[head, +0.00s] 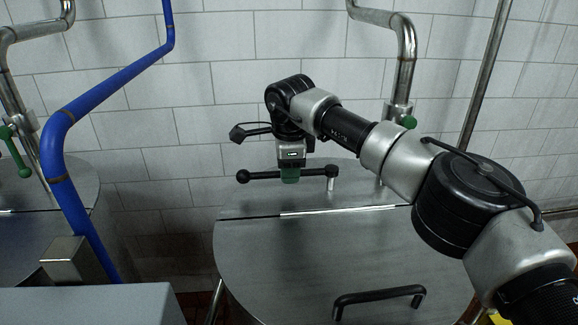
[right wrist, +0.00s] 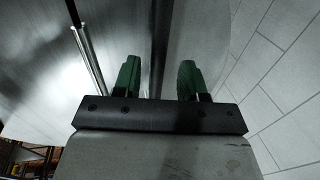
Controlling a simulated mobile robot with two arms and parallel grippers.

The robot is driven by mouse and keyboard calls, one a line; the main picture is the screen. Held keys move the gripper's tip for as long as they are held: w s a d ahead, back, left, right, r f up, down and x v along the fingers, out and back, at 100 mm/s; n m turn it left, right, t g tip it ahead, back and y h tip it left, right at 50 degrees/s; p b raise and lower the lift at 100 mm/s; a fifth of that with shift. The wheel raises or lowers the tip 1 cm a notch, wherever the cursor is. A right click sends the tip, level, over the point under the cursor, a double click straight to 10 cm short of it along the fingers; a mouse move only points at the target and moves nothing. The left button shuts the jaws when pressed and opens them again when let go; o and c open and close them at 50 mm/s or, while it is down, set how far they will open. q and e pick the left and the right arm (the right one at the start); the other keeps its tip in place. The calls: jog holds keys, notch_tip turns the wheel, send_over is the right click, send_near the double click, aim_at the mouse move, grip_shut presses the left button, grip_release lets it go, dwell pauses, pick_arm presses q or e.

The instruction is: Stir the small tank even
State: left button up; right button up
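A round steel tank (head: 330,245) with a flat, split lid stands in the middle of the head view. A black crossbar (head: 262,175) with round knobs at its ends sits over the rear part of the lid. My left gripper is not in view.
A black lid handle (head: 380,296) stands at the front of the tank. A steel pipe (head: 404,70) with a green knob (head: 407,121) rises behind. A blue pipe (head: 68,200), a second tank (head: 28,235) and a green-handled valve (head: 18,158) are at left. A tiled wall closes the back.

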jog(key=shift+r, duration=0.1)
jog(key=shift+s+r, duration=0.1)
jog(key=shift+r, duration=0.25)
notch_tip(320, 180, up, 10)
jog(key=s+b, duration=0.2)
jog(key=shift+d+f, duration=0.15)
jog(key=shift+d, duration=0.05)
dwell(1.0)
